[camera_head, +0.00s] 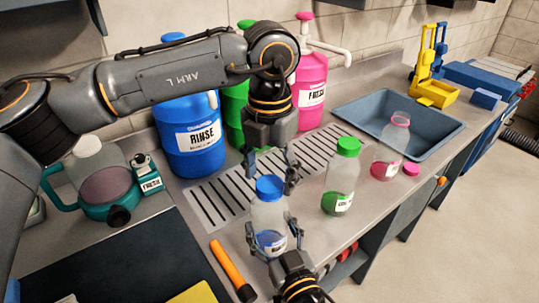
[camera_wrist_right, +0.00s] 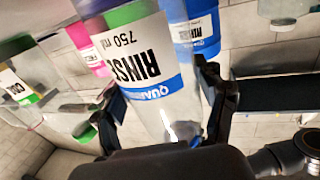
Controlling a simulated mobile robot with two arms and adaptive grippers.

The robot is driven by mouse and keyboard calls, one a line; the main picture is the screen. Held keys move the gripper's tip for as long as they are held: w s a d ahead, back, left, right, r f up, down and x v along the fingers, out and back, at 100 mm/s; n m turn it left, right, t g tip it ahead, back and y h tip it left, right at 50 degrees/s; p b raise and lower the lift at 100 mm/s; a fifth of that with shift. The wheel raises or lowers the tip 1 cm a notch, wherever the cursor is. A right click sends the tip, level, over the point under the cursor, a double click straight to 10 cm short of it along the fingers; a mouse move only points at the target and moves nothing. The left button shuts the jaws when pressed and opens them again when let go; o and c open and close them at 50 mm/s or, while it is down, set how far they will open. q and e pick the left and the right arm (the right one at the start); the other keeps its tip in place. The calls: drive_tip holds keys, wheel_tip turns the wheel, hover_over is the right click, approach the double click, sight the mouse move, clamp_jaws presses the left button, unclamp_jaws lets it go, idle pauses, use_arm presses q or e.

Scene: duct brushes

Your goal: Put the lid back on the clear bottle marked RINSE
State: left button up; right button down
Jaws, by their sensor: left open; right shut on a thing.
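The clear RINSE bottle (camera_head: 268,217) stands upright near the front of the counter, with some blue liquid low inside. The blue lid (camera_head: 270,187) sits on its top; I cannot tell whether it is fully tightened. My right gripper (camera_head: 273,232) is shut around the bottle's body from the front. In the right wrist view the bottle (camera_wrist_right: 150,65) fills the middle, its RINSE label upside down, between the fingers of my right gripper (camera_wrist_right: 165,95). My left gripper (camera_head: 271,172) points down just above the lid, fingers open on either side.
A green-lidded clear bottle (camera_head: 341,180) stands close on the right. Beyond it are an open clear bottle (camera_head: 388,150) and a loose pink lid (camera_head: 411,169). A big blue RINSE container (camera_head: 190,150) stands behind. An orange marker-like tool (camera_head: 229,266) lies front left.

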use_arm(q)
drive_tip(key=shift+f, duration=0.6)
drive_tip(key=c, duration=1.2)
drive_tip(key=m, duration=1.1)
drive_tip(key=shift+m, duration=0.3)
drive_tip(key=o, duration=1.3)
drive_tip(key=shift+o, duration=0.2)
